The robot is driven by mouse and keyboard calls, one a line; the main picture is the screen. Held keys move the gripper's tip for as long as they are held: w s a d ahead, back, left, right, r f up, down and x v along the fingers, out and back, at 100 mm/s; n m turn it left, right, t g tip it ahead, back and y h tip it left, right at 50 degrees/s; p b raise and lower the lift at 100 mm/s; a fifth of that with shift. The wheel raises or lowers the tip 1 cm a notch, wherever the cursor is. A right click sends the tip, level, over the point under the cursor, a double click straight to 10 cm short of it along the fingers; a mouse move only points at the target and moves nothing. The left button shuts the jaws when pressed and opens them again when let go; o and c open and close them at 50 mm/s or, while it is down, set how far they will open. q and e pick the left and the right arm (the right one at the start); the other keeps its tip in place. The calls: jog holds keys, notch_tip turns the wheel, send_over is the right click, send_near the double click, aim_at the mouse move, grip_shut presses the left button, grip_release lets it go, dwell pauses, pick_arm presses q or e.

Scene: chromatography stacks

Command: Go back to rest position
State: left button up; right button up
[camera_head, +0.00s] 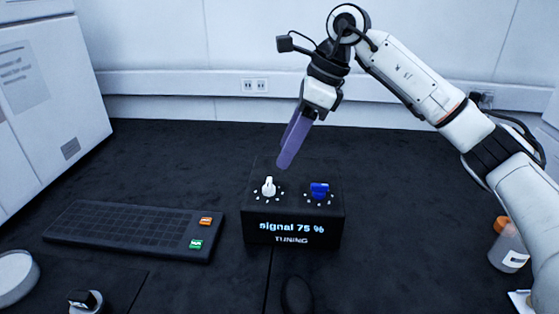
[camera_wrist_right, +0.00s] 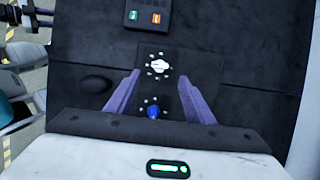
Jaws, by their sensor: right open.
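My right gripper (camera_head: 283,160) hangs above the black tuning box (camera_head: 292,243), its purple fingers pointing down. In the right wrist view (camera_wrist_right: 159,78) its two fingers stand wide apart with nothing between them. The box carries a white knob (camera_head: 268,187) and a blue knob (camera_head: 320,190), and its display reads "signal 75 %" and "TUNING". In the head view the fingertips are a little above the white knob, apart from it. The wrist view also shows the white knob (camera_wrist_right: 158,64) and the blue knob (camera_wrist_right: 153,112).
A dark keypad (camera_head: 125,228) with an orange and a green button lies left of the box. A dark mouse-like object (camera_head: 297,295) lies in front. An orange-capped bottle (camera_head: 509,246) stands at right, a white dish (camera_head: 14,276) at left. The bench behind the box is clear.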

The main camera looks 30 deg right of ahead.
jog(key=shift+v, duration=1.2)
